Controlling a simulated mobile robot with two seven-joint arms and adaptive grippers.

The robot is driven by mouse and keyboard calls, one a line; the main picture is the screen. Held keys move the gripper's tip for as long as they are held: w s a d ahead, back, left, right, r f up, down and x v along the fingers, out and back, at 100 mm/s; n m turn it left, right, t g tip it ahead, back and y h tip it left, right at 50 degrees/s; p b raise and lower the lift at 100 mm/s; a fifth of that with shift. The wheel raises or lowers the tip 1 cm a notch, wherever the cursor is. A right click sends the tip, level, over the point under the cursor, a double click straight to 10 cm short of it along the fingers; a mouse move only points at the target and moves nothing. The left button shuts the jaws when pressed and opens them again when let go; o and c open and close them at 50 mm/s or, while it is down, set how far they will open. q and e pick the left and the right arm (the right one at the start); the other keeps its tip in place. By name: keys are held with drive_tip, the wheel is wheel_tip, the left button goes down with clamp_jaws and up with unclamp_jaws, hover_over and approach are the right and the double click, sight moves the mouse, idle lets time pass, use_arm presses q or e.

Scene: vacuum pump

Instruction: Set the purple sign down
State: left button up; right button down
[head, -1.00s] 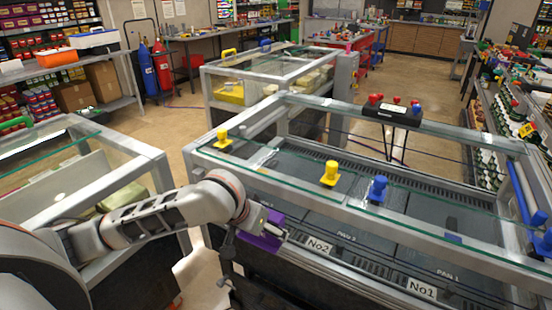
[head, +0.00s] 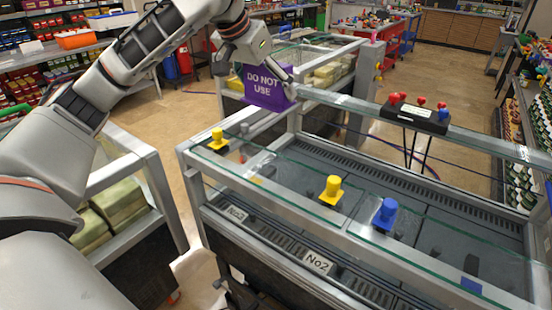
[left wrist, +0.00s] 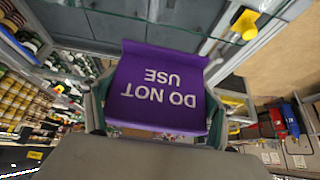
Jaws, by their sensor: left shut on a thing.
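The purple sign (head: 268,87) reads "DO NOT USE" and hangs in the air in the head view, above the far left corner of the glass-topped pump cabinet (head: 190,160). My left gripper (head: 283,72) is shut on the purple sign at its upper right side. In the left wrist view the sign (left wrist: 160,88) fills the middle, its text upside down, between the gripper's fingers. The fingertips are partly hidden by the sign.
Yellow valves (head: 332,190) and a blue valve (head: 386,213) stand on the cabinet. A black box with red and blue knobs (head: 415,115) sits on its back rail. Another glass cabinet (head: 330,60) stands behind the sign. Open floor (head: 465,130) lies beyond the back rail.

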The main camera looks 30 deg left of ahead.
use_arm(q)
drive_tip(key=f, duration=1.5)
drive_tip(key=shift+s+f, duration=0.1)
drive_tip(key=shift+s, duration=0.1)
drive_tip(key=shift+a+f, duration=0.1)
drive_tip(key=shift+f, duration=2.1)
use_arm(e)
drive_tip(key=shift+s+a+f, duration=0.1)
drive_tip(key=shift+s+f, duration=0.25)
drive_tip(key=shift+s, duration=0.45)
use_arm(q)
drive_tip(key=o, duration=1.2)
use_arm(e)
drive_tip(key=shift+s+f, duration=0.1)
